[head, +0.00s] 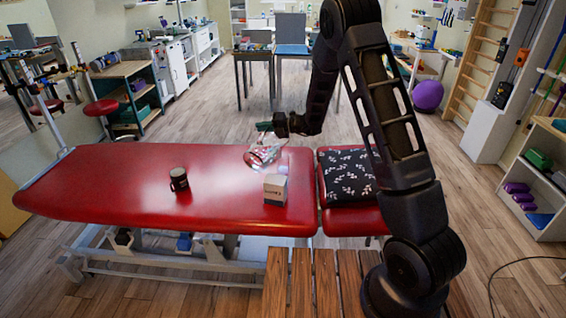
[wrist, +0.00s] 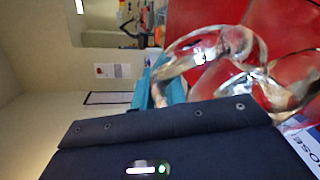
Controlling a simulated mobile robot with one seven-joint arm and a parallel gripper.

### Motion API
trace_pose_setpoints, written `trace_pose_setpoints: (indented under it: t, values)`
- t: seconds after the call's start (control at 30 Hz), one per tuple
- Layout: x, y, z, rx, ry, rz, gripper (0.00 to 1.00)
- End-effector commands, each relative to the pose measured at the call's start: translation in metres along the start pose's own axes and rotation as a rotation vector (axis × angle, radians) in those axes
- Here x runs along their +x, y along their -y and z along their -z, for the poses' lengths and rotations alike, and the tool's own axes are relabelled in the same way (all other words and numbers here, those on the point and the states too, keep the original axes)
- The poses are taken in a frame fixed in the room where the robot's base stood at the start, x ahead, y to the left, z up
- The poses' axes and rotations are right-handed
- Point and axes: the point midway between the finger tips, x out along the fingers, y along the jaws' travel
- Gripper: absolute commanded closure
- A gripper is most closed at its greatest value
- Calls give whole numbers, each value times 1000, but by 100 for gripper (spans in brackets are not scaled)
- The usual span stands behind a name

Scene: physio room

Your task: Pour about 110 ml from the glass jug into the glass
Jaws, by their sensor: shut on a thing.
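My gripper (head: 265,127) is shut on the glass jug (head: 262,156) and holds it, tilted, over the red treatment table. In the wrist view the clear jug (wrist: 212,50) shows close up beside a teal finger, with red table seen through it. I cannot make out the liquid level or any stream. A small pale, see-through shape (head: 283,169) shows just behind the white box, right of the jug; it may be the glass, but it is too small to be sure.
The white and grey box (head: 275,190) stands near the front edge of the red table (head: 110,190). A dark mug (head: 178,180) stands to its left. A black patterned cushion (head: 346,176) lies to the right.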

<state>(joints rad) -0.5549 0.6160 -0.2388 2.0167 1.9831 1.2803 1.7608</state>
Motion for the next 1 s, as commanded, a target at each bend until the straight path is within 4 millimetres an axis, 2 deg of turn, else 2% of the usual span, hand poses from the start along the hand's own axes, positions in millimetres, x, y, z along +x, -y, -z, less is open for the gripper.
trace_pose_setpoints:
  t: [0.73,1.0]
  values:
    - [-4,12,-10,87,-1,-39,100]
    - [-1,12,-8,101,-3,-46,100]
